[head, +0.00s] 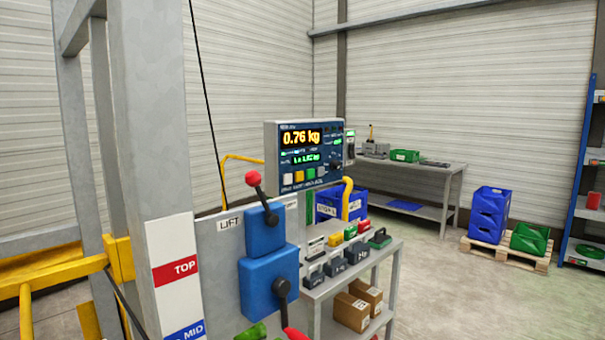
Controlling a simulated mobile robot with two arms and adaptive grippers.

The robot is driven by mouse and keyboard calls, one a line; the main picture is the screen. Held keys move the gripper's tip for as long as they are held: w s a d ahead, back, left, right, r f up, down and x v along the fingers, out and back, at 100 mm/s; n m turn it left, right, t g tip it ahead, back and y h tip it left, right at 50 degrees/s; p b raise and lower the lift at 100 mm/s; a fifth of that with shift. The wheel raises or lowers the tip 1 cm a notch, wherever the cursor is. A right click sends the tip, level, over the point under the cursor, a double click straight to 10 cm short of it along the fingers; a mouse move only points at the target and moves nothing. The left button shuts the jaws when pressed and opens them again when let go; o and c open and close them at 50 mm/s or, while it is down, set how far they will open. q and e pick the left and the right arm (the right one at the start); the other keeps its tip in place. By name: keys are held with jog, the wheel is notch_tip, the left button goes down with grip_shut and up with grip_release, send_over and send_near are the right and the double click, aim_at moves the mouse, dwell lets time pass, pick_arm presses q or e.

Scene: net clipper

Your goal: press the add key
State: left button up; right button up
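A scale display unit (272,160) with a grey case and dark blue face stands in the middle of the head view. Its upper screen (300,138) reads 0.76 kg in orange, and a smaller green readout (305,157) sits below. Under them is a row of small keys: a white key (286,178), a yellow-orange key (298,176), a green key (310,174) and a blue key (321,171). Their labels are too small to read, so I cannot tell which is the add key. Neither of my grippers is in view.
Blue lever boxes (264,232) with red-knobbed levers stand in front, beside a LIFT label (230,224) and a grey post (150,120). A bench (385,256) with grey weights stands behind them. Open floor (440,300) lies to the right, before a pallet (500,252) with crates.

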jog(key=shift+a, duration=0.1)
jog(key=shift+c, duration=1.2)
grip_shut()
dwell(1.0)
